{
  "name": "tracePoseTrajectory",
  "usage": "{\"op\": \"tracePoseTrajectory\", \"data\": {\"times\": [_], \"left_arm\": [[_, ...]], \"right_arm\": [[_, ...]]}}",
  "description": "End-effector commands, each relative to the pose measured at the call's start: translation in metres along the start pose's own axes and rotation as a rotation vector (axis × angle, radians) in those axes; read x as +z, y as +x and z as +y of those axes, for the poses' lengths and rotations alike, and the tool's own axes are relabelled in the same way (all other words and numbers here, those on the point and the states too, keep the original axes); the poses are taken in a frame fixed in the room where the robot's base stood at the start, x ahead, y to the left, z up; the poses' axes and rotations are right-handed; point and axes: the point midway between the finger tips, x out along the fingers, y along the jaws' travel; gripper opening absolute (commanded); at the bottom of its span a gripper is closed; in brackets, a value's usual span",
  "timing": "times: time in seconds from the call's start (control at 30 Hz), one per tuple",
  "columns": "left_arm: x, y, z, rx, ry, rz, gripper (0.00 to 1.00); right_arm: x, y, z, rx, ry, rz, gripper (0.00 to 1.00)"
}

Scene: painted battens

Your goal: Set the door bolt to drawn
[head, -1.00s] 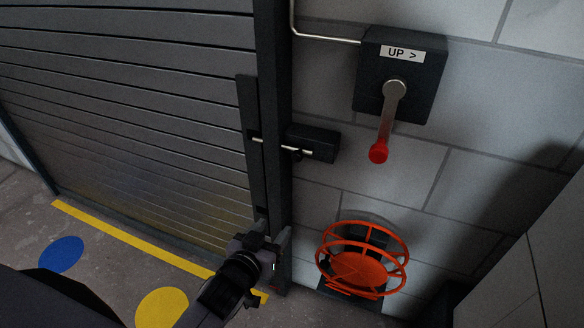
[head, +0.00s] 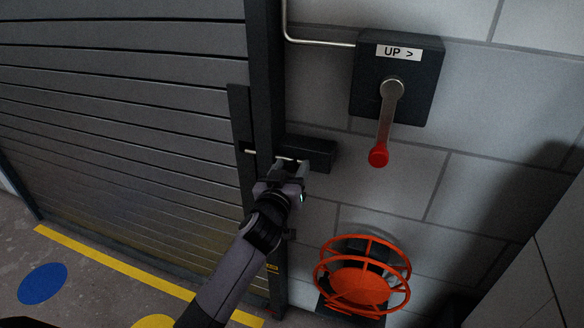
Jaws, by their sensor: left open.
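The door bolt (head: 250,151) is a thin pale metal rod. It runs from a dark housing (head: 318,153) on the wall leftwards across the dark door post, and its left end shows at the dark strip on the slatted shutter door (head: 120,110). My left gripper (head: 289,168) is open at the bolt, just left of and below the housing. Its fingers hide part of the rod and the bolt's knob. I cannot tell whether they touch it. My right gripper is not in view.
A dark switch box (head: 434,75) marked "UP >" has a lever with a red knob (head: 378,155) pointing down. A yellow floor line (head: 110,264) runs before the door. A pale panel (head: 540,250) stands at right.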

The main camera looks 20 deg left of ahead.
Motion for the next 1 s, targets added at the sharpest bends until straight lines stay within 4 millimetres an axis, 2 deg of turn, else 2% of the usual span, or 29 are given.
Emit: {"op": "tracePoseTrajectory", "data": {"times": [0.2, 0.47, 0.5, 0.57, 0.63, 0.67, 1.0], "left_arm": [[0.0001, 0.0120, -0.0004, 0.000, 0.001, 0.000, 0.54], [-0.0001, 0.0129, -0.0004, 0.000, 0.001, 0.000, 0.54], [-0.0001, 0.0128, -0.0005, 0.000, 0.001, 0.000, 0.48], [0.0000, 0.0128, -0.0005, 0.000, 0.001, 0.000, 0.28], [0.0000, 0.0127, -0.0006, -0.001, 0.001, 0.000, 0.05], [0.0001, 0.0127, -0.0006, -0.001, 0.001, 0.000, 0.00], [0.0036, 0.0121, 0.0084, 0.000, -0.003, -0.001, 0.00]], "right_arm": [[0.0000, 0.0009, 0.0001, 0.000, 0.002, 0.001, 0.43], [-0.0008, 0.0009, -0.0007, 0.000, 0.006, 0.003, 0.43], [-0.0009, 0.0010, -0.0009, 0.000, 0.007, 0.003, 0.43], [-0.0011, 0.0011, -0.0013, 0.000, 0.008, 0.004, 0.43], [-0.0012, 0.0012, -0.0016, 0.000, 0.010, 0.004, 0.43], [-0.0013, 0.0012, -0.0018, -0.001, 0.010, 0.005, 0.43], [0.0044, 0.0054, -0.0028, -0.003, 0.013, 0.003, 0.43]]}}
